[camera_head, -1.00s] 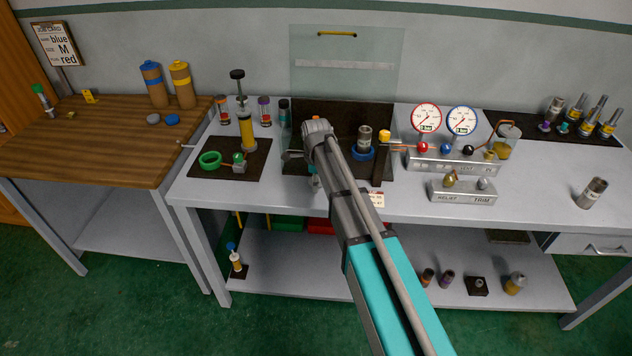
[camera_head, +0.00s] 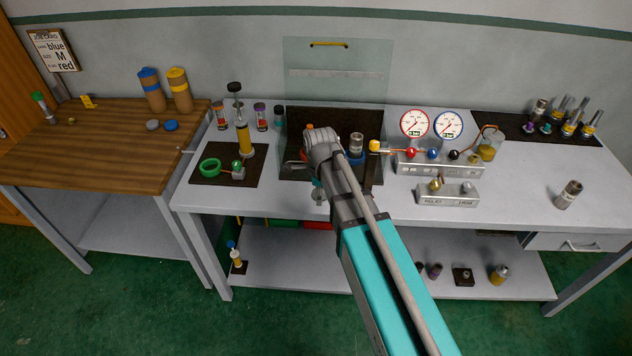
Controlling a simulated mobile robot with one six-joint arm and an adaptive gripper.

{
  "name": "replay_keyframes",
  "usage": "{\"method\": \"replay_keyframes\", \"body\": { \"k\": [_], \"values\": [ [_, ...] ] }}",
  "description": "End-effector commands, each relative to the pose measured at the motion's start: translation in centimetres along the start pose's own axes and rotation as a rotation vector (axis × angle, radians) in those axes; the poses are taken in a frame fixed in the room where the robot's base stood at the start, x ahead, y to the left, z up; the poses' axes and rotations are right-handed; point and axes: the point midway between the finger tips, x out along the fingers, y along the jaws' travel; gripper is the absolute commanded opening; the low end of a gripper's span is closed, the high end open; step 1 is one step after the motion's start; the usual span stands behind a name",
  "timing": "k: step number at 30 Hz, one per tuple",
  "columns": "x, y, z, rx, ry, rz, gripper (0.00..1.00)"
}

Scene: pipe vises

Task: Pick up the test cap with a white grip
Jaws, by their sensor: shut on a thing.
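My gripper (camera_head: 318,184) is in front of the dark mat at the middle of the bench, over the bench's front part. My own wrist and arm cover most of it. A small pale grey piece, apparently the test cap (camera_head: 319,195), shows at the gripper's lower end. The gripper is shut on it. Its white grip cannot be made out, as the jaws and wrist hide it.
A grey pipe piece (camera_head: 356,142) stands in a blue ring behind my wrist, before a clear shield (camera_head: 340,92). Gauges (camera_head: 448,125) and a valve block (camera_head: 440,162) stand to the right. A green ring (camera_head: 210,168) lies left. Bench space (camera_head: 520,190) at right is mostly clear.

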Motion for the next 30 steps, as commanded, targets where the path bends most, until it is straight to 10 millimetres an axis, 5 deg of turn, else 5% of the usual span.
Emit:
{"method": "replay_keyframes", "body": {
  "k": [8, 30],
  "values": [
    [-1.0, 2.0, -0.6, 0.000, 0.000, 0.000, 0.17],
    [-1.0, 2.1, -0.7, 0.000, 0.000, 0.000, 0.17]
  ]
}}
